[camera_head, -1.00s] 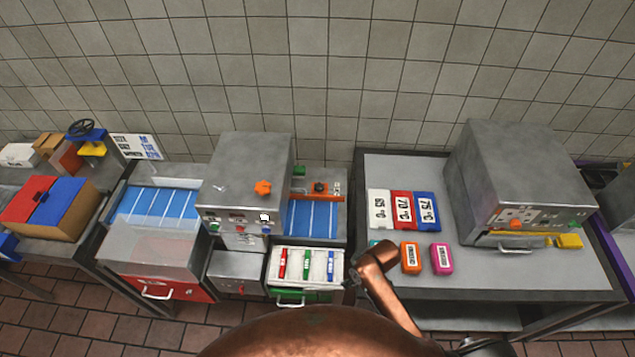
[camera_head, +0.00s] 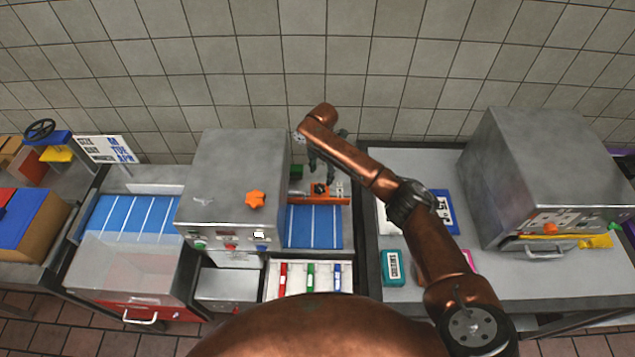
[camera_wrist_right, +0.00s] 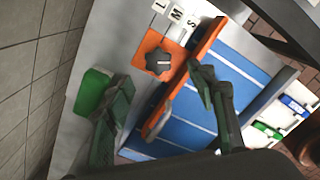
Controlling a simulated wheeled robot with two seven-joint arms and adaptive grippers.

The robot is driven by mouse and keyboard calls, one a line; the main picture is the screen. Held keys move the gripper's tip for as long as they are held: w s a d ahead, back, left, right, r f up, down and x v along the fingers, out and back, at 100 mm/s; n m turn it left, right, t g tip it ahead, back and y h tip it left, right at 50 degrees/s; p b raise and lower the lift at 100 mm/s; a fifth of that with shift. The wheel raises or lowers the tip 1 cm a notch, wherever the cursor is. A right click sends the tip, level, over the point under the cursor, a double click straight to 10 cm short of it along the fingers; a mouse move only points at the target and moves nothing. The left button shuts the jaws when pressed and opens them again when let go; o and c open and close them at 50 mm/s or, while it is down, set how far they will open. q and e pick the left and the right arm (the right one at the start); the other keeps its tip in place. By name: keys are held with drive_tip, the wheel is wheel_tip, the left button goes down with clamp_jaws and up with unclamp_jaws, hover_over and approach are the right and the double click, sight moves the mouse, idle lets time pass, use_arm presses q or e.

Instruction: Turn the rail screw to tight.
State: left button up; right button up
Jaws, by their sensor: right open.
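The rail screw appears as a dark lobed knob (camera_head: 320,188) on an orange plate at the back end of the blue striped belt (camera_head: 313,228). It shows clearly in the right wrist view (camera_wrist_right: 158,61), with a pale line on its top. An orange rail (camera_wrist_right: 187,72) runs beside it across the belt. My right gripper (camera_head: 321,170) hangs just above and behind the knob. In the right wrist view its two dark green fingers (camera_wrist_right: 160,82) are spread wide and empty, with the knob beyond their tips, apart from them. My left gripper is out of view.
Letter tiles (camera_wrist_right: 176,14) and a green block (camera_wrist_right: 92,92) flank the orange plate. The tiled wall is behind. A tray with coloured sticks (camera_head: 310,279) is in front.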

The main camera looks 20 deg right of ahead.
sight(320, 187)
drive_tip(key=shift+f, duration=0.2)
drive_tip(key=f, duration=0.6)
drive_tip(key=shift+w+a, duration=0.15)
drive_tip(key=shift+a, duration=0.1)
drive_tip(key=shift+f, duration=0.45)
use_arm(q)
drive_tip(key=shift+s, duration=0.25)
use_arm(e)
drive_tip(key=shift+f, duration=0.1)
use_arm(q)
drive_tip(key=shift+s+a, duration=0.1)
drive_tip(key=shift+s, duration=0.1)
use_arm(e)
drive_tip(key=c, duration=1.2)
